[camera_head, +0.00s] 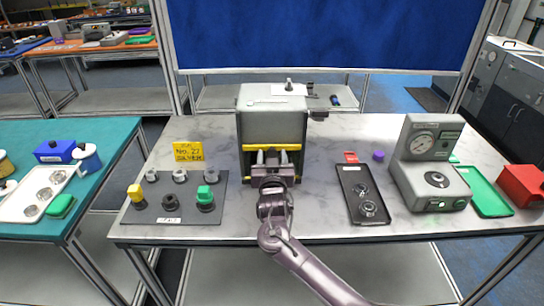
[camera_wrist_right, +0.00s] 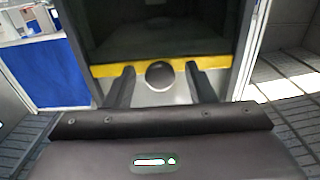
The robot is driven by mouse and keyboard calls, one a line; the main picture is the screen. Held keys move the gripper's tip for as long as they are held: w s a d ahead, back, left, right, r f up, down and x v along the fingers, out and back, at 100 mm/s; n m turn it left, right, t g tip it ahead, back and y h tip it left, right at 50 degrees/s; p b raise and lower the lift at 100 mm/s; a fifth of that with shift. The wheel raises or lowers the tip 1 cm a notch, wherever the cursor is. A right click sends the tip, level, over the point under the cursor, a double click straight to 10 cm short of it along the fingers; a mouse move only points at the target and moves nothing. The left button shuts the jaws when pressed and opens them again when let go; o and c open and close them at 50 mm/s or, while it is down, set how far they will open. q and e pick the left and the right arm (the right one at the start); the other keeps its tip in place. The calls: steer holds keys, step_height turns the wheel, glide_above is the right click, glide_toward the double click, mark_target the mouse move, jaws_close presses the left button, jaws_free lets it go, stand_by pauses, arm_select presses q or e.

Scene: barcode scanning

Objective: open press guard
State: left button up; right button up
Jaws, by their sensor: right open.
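The press (camera_head: 272,104) is a grey box standing at the back middle of the marble-topped table. A yellow bar (camera_head: 262,147) runs across its lower front; it also shows in the right wrist view (camera_wrist_right: 217,63). A dark round knob (camera_wrist_right: 159,74) sits at the middle of this bar. My right gripper (camera_head: 276,156) is in front of the bar. In the wrist view its fingers (camera_wrist_right: 158,82) are open, one on each side of the knob, with gaps between. Above the bar is a dark panel or opening; I cannot tell which. My left gripper is not in view.
A dark board (camera_head: 230,190) with several knobs lies left of my arm, a yellow sign (camera_head: 188,151) behind it. A black tray (camera_head: 350,183) with metal parts and a grey gauge machine (camera_head: 420,190) stand right. A green tray (camera_head: 481,180) and red box (camera_head: 522,184) are far right.

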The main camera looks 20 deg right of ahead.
steer(key=shift+c, duration=0.4)
jaws_close()
step_height(320, 180, up, 11)
steer(key=p, duration=0.6)
steer(key=shift+r+p, duration=0.1)
steer(key=shift+p, duration=0.2)
steer(key=shift+o, duration=0.4)
jaws_free()
steer(key=shift+f, duration=0.2)
